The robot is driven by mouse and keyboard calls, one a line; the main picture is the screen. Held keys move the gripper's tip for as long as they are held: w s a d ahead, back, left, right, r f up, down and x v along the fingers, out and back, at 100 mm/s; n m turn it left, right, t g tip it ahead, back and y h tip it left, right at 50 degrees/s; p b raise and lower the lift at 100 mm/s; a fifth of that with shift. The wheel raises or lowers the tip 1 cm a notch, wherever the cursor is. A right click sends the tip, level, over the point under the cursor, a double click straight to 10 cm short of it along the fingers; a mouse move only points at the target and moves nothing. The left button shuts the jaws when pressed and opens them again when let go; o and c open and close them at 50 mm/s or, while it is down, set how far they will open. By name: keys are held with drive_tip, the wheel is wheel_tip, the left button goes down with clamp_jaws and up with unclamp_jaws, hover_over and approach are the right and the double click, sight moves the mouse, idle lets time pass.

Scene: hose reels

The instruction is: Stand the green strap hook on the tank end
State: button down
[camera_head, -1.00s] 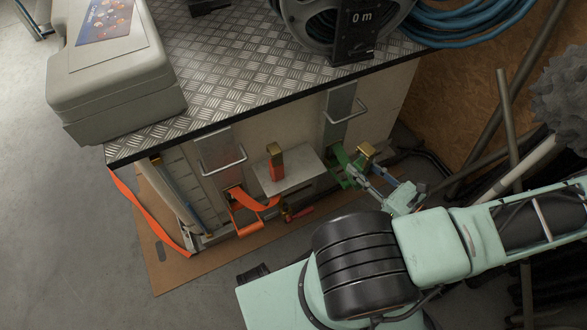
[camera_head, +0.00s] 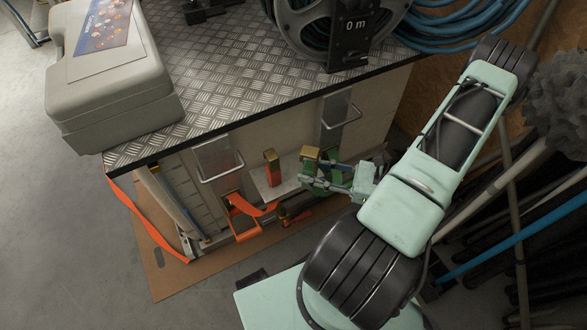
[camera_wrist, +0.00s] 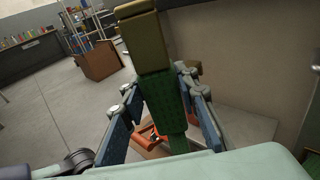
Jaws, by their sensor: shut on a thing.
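The green strap hook (camera_head: 307,168) has a brass-coloured top and a green body. My gripper (camera_head: 322,180) is shut on the green body, coming in from the right. In the wrist view the hook (camera_wrist: 166,95) is between the blue finger pads, brass end up and roughly upright. A pale grey ledge (camera_head: 264,187) on the front of the cabinet seems to be the tank end. The hook is at or over its right part; I cannot tell whether it touches. The ledge also shows in the wrist view (camera_wrist: 250,127).
An orange strap hook with a brass top (camera_head: 272,166) stands on the ledge's left part. An orange ratchet strap (camera_head: 240,213) hangs to its left. The tread-plate top (camera_head: 215,100) carries a case (camera_head: 115,85) and a reel.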

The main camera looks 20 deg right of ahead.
drive_tip(key=shift+w+d+f+b, duration=0.6)
drive_tip(key=shift+w+f+b, duration=0.3)
drive_tip(key=shift+w+f, duration=1.2)
drive_tip(key=shift+w+d+f+b, duration=0.6)
drive_tip(key=shift+w+f+b, duration=0.3)
drive_tip(key=shift+w+f, duration=1.15)
drive_tip(key=shift+w+d+f+b, duration=0.6)
drive_tip(key=shift+w+f+b, duration=0.3)
drive_tip(key=shift+w+f, duration=1.15)
drive_tip(key=shift+f, duration=0.1)
drive_tip(key=shift+f, duration=0.15)
drive_tip(key=c, duration=1.5)
unclamp_jaws()
